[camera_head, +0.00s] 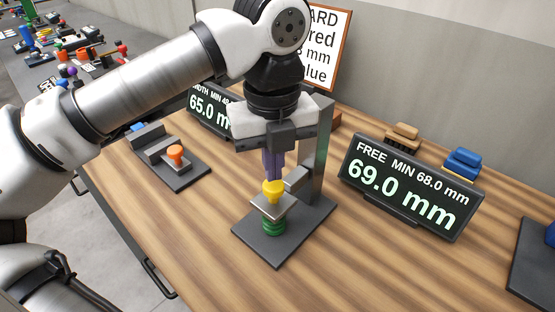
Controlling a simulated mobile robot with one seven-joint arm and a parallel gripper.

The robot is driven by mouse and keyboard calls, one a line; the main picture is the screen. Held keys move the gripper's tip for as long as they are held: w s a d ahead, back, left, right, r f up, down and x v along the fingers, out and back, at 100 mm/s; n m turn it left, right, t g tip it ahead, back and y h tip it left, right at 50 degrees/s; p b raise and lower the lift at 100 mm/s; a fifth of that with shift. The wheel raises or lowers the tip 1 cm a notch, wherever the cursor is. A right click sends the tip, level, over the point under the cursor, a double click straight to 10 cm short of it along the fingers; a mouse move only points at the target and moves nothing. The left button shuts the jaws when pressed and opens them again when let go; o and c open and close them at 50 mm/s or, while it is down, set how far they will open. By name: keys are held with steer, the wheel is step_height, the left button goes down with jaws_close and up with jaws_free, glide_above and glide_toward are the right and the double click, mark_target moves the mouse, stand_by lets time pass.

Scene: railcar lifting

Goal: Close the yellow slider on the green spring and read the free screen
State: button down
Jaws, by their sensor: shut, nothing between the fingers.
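The yellow slider knob (274,190) sits on a grey plate (272,205) of the dark stand. The green spring (272,227) stands upright under that plate, on the stand's base (264,246); the plate appears to rest on its top. My gripper (273,176) points down, shut, with its fingertips right above the yellow knob. I cannot tell whether they touch it. The free screen (408,188) stands to the right and reads "FREE MIN 68.0 mm" and "69.0 mm".
A second gauge with an orange knob (175,151) stands at the left. A width screen (207,108), partly hidden by my arm, reads 65.0. A card (330,50) stands behind. Brown blocks (402,137) and blue blocks (462,164) lie behind the free screen. The front table is clear.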

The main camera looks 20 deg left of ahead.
mark_target(273, 185)
step_height(273, 185, up, 9)
steer(key=p, duration=0.5)
steer(key=shift+f, duration=0.2)
steer(key=shift+s, duration=0.1)
stand_by(0.5)
